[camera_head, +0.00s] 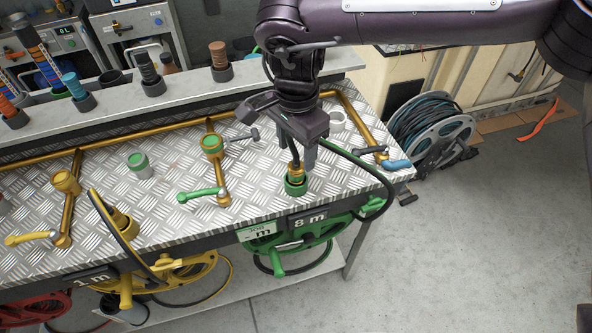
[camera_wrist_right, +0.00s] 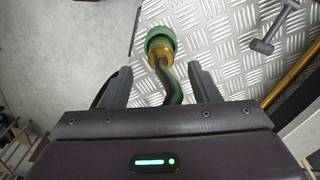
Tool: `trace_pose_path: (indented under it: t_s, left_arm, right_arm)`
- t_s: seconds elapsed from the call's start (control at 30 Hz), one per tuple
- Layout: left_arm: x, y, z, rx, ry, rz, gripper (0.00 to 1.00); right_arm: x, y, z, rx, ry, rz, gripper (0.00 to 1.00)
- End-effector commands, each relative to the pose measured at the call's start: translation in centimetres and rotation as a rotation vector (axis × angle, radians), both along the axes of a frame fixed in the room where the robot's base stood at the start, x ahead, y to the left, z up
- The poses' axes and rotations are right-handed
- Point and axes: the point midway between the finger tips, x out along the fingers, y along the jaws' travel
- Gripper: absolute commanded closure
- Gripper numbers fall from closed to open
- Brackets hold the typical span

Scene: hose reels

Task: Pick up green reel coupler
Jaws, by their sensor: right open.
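The green reel coupler (camera_head: 296,184) has a green ring and a brass part. It stands at the front right of the metal checker-plate bench, with a dark green hose attached. My right gripper (camera_head: 297,156) is above it, pointing down. In the right wrist view the coupler (camera_wrist_right: 160,42) lies just beyond the fingertips, and its hose (camera_wrist_right: 172,85) runs between the two spread fingers (camera_wrist_right: 162,84). The fingers appear clear of the hose on both sides. My left gripper is not in view.
A green reel (camera_head: 310,232) hangs under the bench edge by an "8 m" label. A yellow reel (camera_head: 160,272) hangs further left. A brass valve with a green handle (camera_head: 203,194) stands left of the coupler. A grey hose reel (camera_head: 430,130) sits on the floor at right.

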Motion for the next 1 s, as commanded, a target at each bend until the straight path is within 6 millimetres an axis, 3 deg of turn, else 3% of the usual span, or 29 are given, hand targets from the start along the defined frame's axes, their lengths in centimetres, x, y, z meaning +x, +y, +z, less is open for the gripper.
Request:
trace_pose_path:
  t_s: [0.2,0.5,0.9,1.0]
  left_arm:
    - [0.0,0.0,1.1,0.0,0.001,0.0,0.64]
    - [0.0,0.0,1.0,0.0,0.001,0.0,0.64]
    - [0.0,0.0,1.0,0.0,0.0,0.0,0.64]
    - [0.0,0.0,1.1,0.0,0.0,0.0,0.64]
  right_arm:
    - [0.1,0.0,-3.0,-0.001,0.002,0.001,0.44]
    - [0.1,0.0,-3.6,0.001,0.001,0.0,0.44]
    - [0.1,0.0,-3.6,0.001,0.001,0.0,0.96]
    - [0.1,0.0,-3.6,0.001,-0.001,0.0,0.97]
